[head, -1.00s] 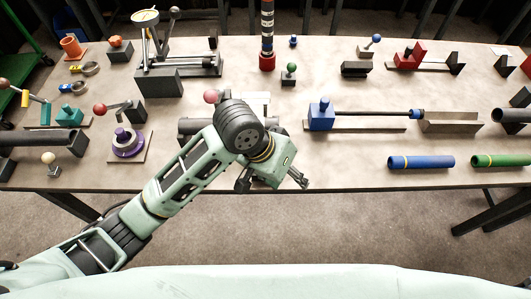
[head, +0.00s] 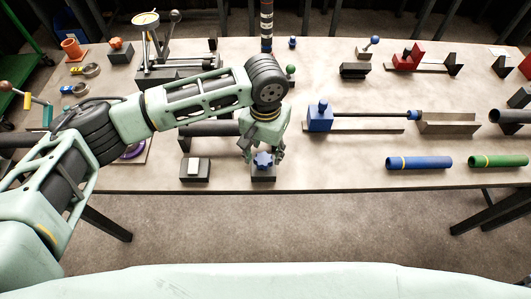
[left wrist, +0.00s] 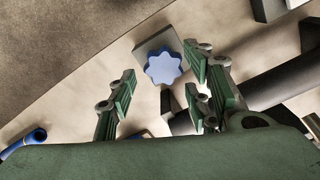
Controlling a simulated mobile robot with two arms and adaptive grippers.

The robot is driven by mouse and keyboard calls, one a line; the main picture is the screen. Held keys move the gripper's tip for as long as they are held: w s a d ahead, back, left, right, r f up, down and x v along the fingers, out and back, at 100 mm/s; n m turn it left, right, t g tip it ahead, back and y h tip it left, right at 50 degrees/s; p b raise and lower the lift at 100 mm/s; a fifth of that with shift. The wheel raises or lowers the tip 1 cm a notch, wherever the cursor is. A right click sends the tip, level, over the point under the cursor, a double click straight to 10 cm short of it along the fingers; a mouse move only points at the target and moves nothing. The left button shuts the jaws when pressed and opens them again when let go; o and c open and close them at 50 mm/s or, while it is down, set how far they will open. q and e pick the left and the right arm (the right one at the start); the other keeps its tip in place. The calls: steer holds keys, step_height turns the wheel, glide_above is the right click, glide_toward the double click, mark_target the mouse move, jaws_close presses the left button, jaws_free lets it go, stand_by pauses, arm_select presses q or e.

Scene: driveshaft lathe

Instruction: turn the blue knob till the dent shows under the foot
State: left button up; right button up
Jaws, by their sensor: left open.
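A blue star-shaped knob (head: 263,160) sits on a dark block (head: 263,177) at the table's front edge. The left wrist view shows the knob (left wrist: 162,69) from above, with its lobes clear of any finger. My left gripper (head: 258,149) is open just above and behind it. In the left wrist view my left gripper's fingers (left wrist: 161,92) are spread to either side below the knob, apart from it and empty. I cannot make out a dent or a foot. My right gripper is not in view.
A dark block with a white plate (head: 195,168) stands left of the knob. A dark horizontal cylinder (head: 205,130) lies behind, partly hidden. A blue block with a rod (head: 320,119) is to the right. Blue (head: 420,162) and green (head: 499,160) tubes lie further right.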

mark_target(263, 161)
arm_select(q)
steer(key=shift+f, duration=1.25)
steer(key=c, duration=1.1)
steer(key=shift+o, duration=0.2)
steer(key=shift+s+r+m+p, duration=0.1)
steer(key=shift+r+m+p, duration=0.1)
steer(key=shift+m+p, duration=0.8)
steer(key=shift+p, duration=0.5)
steer(key=shift+d+f, duration=0.1)
steer(key=shift+f, duration=0.1)
